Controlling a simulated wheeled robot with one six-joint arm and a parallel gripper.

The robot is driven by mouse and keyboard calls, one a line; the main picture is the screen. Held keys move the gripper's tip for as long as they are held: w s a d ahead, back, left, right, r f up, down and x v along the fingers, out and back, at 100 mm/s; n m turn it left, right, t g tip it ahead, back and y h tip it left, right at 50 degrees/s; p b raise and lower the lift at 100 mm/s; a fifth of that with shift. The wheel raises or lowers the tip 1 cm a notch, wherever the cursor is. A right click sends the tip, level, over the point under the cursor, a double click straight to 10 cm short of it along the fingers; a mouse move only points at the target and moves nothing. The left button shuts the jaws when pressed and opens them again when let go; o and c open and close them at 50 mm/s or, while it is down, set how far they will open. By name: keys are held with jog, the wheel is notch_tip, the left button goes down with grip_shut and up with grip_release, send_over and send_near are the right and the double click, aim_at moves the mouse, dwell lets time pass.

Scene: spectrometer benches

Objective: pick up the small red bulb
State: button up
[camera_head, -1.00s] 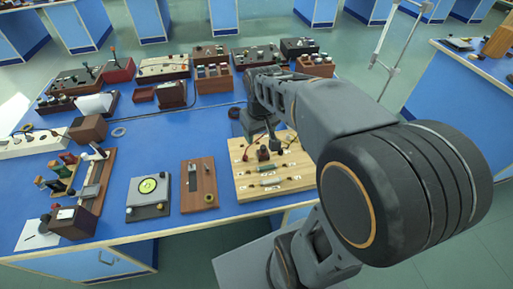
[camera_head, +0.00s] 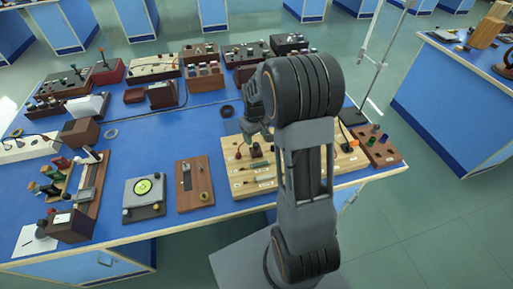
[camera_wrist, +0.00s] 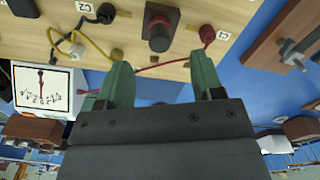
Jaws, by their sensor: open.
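In the wrist view, a black socket block on the pale wooden board (camera_wrist: 185,66) carries a small dark red rounded piece (camera_wrist: 159,42), which looks like the red bulb. The same block (camera_head: 256,150) is small and dark in the head view, where its red part cannot be made out. My gripper (camera_wrist: 163,82) shows two green fingers spread apart with nothing held between them. The red piece lies beyond the fingertips, roughly in line with the gap and apart from them. In the head view my gripper (camera_head: 257,118) hangs above the board's back left part, partly hidden by my arm.
A red plug (camera_wrist: 207,34) with a red wire lies close by the right finger; yellow wires (camera_wrist: 92,40) and a white meter (camera_wrist: 45,90) lie left. A brown block with coloured knobs (camera_head: 378,150) stands right of the board. Instrument boxes (camera_head: 155,66) line the table's back.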

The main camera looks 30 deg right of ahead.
aim_at(256, 144)
jog(key=shift+s+f+p, duration=0.15)
jog(key=shift+f+p, duration=0.4)
jog(key=shift+f, duration=2.25)
jog(key=c, duration=1)
